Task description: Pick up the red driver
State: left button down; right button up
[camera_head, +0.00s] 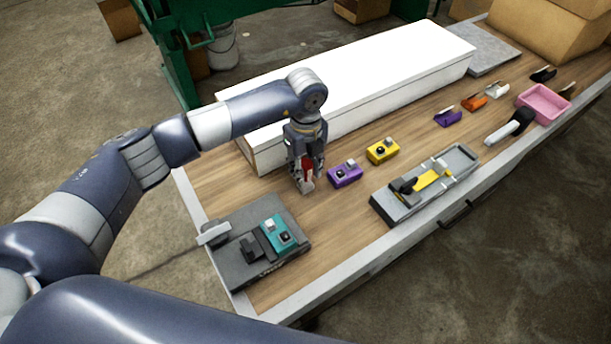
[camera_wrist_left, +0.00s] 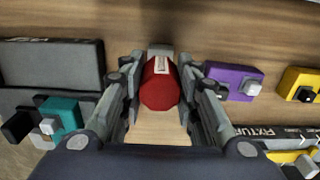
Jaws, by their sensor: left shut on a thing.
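The red driver (camera_head: 307,169) is between the fingers of my left gripper (camera_head: 305,182), low over the wooden bench. In the left wrist view the red driver (camera_wrist_left: 160,84) shows as a red rounded body with a white label, with a finger of the left gripper (camera_wrist_left: 160,95) on each side of it. The left gripper is shut on it. The fingers hide part of the driver in the head view, and I cannot tell whether it touches the bench. My right gripper is not in view.
Purple (camera_head: 345,175) and yellow (camera_head: 382,151) blocks stand just right of the gripper. A dark fixture (camera_head: 270,268) with a teal block (camera_head: 281,234) is at the near left. A grey tray (camera_head: 384,208) lies right; a long white box (camera_head: 370,75) runs behind. A pink bin (camera_head: 544,104) is far right.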

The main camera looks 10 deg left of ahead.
pick_arm(q)
jog(key=shift+r, duration=0.15)
jog(key=shift+w+r, duration=0.1)
jog(key=shift+r, duration=0.25)
notch_tip(320, 180, up, 9)
jog(key=b, duration=0.2)
jog(key=shift+b, duration=0.3)
